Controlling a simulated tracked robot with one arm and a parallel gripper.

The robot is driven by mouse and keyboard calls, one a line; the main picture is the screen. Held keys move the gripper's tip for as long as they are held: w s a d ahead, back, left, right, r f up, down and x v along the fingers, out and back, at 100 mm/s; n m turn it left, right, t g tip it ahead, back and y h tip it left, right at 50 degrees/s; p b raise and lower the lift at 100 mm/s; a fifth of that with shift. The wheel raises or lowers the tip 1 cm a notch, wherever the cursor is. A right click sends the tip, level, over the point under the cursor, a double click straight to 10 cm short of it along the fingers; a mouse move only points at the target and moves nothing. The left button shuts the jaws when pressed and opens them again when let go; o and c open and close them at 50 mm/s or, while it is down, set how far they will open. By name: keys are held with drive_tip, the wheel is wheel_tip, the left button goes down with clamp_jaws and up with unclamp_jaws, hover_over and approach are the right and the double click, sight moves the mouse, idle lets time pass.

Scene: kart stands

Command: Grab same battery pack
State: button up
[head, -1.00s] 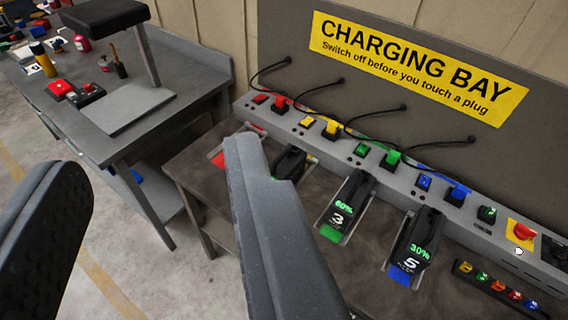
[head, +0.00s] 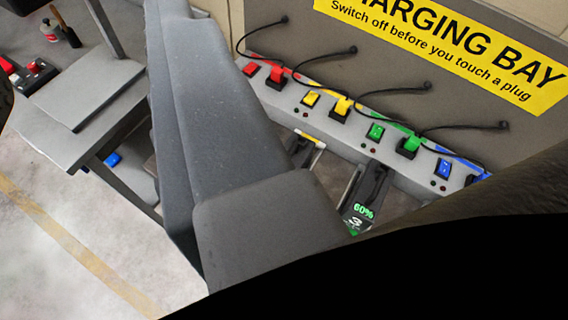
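A black battery pack (head: 372,185) with a green "60%" readout and a number 3 sits in its bay below the green switch; its lower end is cut off by a dark shape. The frames do not show which pack is the same one. I see nothing between the fingers.
The charging rail (head: 330,125) has red, yellow, green and blue switches and plugs with black cables. The yellow charging bay sign (head: 440,40) is behind it. A grey workbench (head: 60,140) stands at left. A black shape very close to the camera covers the lower right.

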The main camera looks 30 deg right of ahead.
drive_tip(key=w+a+f+m+t+y+b, duration=0.15)
drive_tip(key=w+a+f+b, duration=0.4)
drive_tip(key=w+f, duration=0.75)
drive_tip(key=w+d+f+m+h+b, duration=0.1)
drive_tip(key=w+f+m+h+b, duration=0.15)
drive_tip(key=f, duration=0.45)
drive_tip(key=w+d+f+m+h+b, duration=0.15)
drive_tip(key=w+f, duration=0.25)
drive_tip(key=f, duration=0.4)
drive_tip(key=m+g+h+b, duration=0.5)
drive_tip(key=g+h+b, duration=0.1)
drive_tip(key=h, duration=0.6)
approach(295, 147)
drive_tip(key=shift+w+d+f+b, duration=0.2)
drive_tip(key=shift+d+b, duration=0.2)
drive_tip(key=shift+d, duration=0.2)
drive_tip(key=shift+w+d+f+b, duration=0.25)
drive_tip(key=shift+d+b, duration=0.15)
drive_tip(key=shift+d, duration=0.25)
drive_tip(key=shift+w+a+b+x, duration=0.15)
drive_tip(key=shift+b+x, duration=0.3)
drive_tip(key=shift+x, duration=0.65)
drive_tip(key=shift+w+a+b+x, duration=0.15)
drive_tip(key=shift+b+x, duration=0.25)
drive_tip(key=shift+x, duration=1.65)
